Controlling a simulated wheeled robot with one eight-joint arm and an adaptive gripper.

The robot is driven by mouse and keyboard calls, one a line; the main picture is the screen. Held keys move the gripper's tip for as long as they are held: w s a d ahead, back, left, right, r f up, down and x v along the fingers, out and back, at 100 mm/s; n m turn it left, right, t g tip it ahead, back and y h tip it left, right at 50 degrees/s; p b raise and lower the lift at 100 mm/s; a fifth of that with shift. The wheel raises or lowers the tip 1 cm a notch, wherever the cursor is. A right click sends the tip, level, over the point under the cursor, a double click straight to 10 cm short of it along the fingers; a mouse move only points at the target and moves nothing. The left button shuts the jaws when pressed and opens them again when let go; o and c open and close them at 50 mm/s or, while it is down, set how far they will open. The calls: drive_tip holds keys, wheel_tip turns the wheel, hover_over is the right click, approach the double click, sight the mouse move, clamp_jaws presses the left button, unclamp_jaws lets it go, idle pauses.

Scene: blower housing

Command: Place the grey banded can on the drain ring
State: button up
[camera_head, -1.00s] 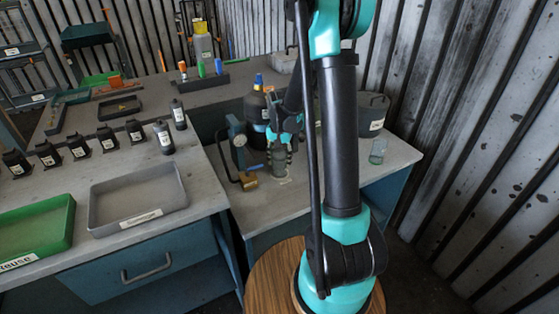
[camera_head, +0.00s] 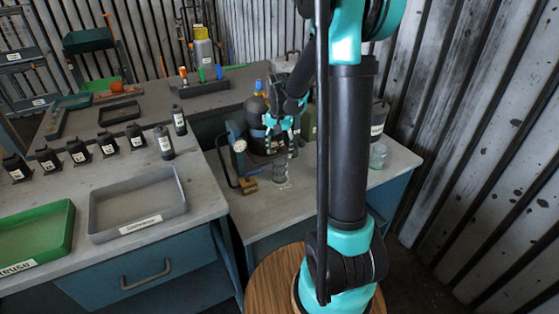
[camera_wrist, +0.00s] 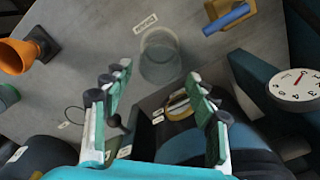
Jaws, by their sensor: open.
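A grey can (camera_head: 279,172) stands upright on the right bench, below and apart from my gripper (camera_head: 283,145). In the wrist view, the can (camera_wrist: 160,56) looks like a translucent grey cylinder beyond the fingertips. Its bands are too small to tell. A pale patch shows at its base, but I cannot make out a separate drain ring or whether the can sits on it. My gripper (camera_wrist: 153,85) is open, with nothing between its fingers.
A gauge (camera_wrist: 297,84) on a teal stand and a brass block (camera_head: 249,186) are left of the can in the head view. A glassy jar (camera_head: 378,156) is at right. A grey tray (camera_head: 138,200) lies on the left bench.

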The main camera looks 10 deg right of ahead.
drive_tip(key=s+d+f+n+t, duration=0.1)
drive_tip(key=s+d+n+t, duration=0.1)
drive_tip(key=s, duration=0.9)
drive_tip(key=s+d+f+n+t, duration=0.1)
drive_tip(key=s+d+n+t, duration=0.1)
drive_tip(key=s, duration=0.9)
drive_tip(key=shift+n, duration=0.7)
idle(0.6)
